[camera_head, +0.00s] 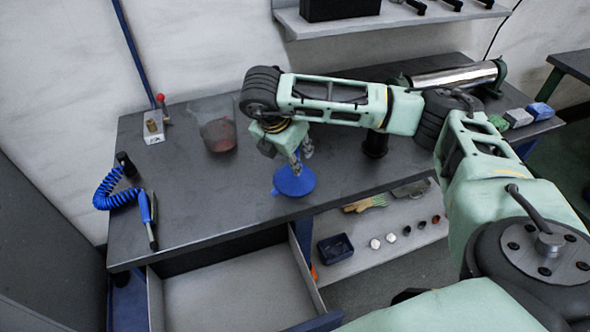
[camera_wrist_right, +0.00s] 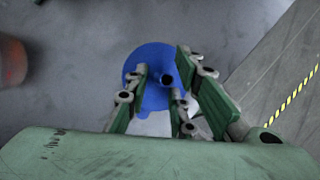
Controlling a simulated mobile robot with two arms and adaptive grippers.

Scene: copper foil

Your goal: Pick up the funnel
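The blue funnel (camera_head: 294,183) stands wide end down on the dark workbench (camera_head: 190,225), near its front edge. My right gripper (camera_head: 302,157) reaches down over it from above. In the right wrist view the funnel (camera_wrist_right: 148,62) lies below my right gripper (camera_wrist_right: 166,80), with its narrow spout pointing up between the two fingers. The fingers are apart, with a gap visible on both sides of the spout. Contact with the funnel cannot be made out. My left gripper is in neither view.
A transparent beaker (camera_head: 218,134) with reddish contents stands left of my gripper. A blue coiled hose (camera_head: 107,194) lies at the bench's left end. A shiny metal cylinder (camera_head: 455,74) lies at the back right. An open drawer (camera_head: 235,295) juts out below the front edge.

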